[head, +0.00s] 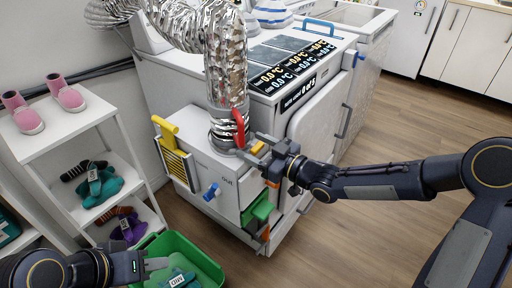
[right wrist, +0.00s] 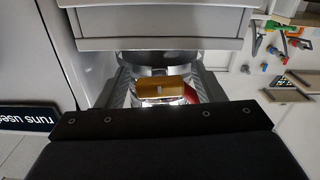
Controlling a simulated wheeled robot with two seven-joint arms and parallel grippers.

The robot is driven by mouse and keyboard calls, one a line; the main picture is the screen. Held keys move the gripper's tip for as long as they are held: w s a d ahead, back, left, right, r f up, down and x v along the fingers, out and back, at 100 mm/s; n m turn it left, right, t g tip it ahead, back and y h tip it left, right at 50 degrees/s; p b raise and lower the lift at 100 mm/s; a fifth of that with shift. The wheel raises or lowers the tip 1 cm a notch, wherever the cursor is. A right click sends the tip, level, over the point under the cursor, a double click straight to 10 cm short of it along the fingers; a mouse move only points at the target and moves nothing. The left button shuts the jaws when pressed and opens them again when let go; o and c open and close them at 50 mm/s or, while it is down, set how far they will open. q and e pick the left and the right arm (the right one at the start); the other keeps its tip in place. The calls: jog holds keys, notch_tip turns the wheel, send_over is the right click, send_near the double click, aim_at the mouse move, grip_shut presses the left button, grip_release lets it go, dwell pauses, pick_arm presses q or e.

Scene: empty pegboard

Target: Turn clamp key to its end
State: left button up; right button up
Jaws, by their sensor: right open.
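A silver duct (head: 228,70) comes down onto a collar on top of the white box (head: 205,170). A red lever (head: 239,128) stands at the collar, and a small yellow-gold key (head: 257,148) sits beside it. My right gripper (head: 252,148) reaches in from the right, its fingers apart around the key. In the right wrist view the gold key (right wrist: 160,88) lies between the open fingers, with a bit of the red lever (right wrist: 190,94) behind it. Contact with the key cannot be told. My left gripper (head: 156,273) is at the lower left, open, over the green bin.
The green bin (head: 205,262) holds teal socks. A white shelf (head: 60,130) with pink shoes and socks stands left. A panel of temperature displays (head: 295,65) is behind. Floor is free at right.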

jog(key=shift+c, duration=0.3)
jog(key=c, duration=0.9)
jog(key=shift+m+p, duration=0.35)
jog(key=shift+m, duration=0.25)
jog(key=o, duration=1)
jog(key=shift+c, duration=0.2)
jog(key=v, duration=0.8)
jog(key=shift+p, duration=0.35)
